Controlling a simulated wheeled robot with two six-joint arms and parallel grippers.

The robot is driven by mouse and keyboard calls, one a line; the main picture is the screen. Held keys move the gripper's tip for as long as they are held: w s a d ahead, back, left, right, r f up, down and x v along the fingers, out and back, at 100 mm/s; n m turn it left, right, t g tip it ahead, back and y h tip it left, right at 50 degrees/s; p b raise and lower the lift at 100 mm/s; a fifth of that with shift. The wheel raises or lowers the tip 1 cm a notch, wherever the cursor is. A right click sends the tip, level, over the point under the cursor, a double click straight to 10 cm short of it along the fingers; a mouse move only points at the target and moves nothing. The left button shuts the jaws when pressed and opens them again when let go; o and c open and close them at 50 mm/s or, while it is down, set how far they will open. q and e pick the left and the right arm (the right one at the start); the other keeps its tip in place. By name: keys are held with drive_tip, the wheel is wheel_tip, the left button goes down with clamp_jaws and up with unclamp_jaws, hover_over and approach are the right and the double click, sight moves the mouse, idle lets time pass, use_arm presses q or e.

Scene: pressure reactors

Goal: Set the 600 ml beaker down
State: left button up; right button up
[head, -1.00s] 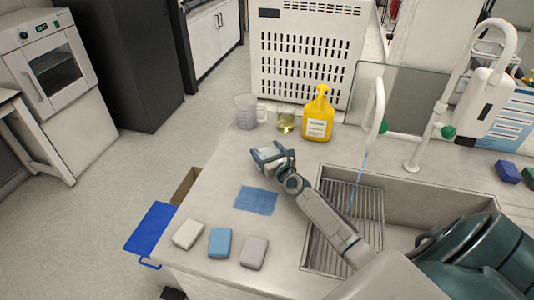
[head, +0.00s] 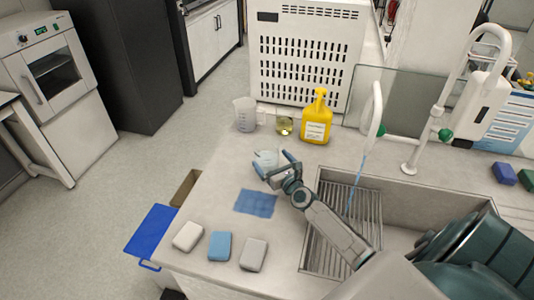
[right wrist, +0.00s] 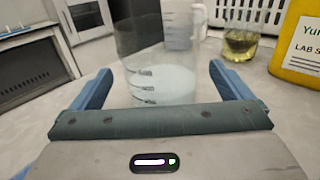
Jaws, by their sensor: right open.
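A clear glass beaker (head: 265,158) with dark graduation marks stands upright on the bench, with pale contents or a pale base at its bottom. It also shows in the right wrist view (right wrist: 160,70), ahead of and between the blue fingertips. My right gripper (head: 276,167) is open, with its two fingers (right wrist: 160,85) spread wide to either side of the beaker and a gap on each side. The fingers do not appear to touch it. My left gripper is not in view.
A clear jug (head: 245,115), a small flask of yellow liquid (head: 285,125) and a yellow bottle (head: 317,118) stand behind the beaker. A blue cloth (head: 256,203) and several sponges (head: 220,245) lie nearer. The sink (head: 345,215) is to the right.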

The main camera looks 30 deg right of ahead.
drive_tip(key=s, duration=0.7)
drive_tip(key=shift+s+a, duration=0.2)
drive_tip(key=shift+a, duration=0.1)
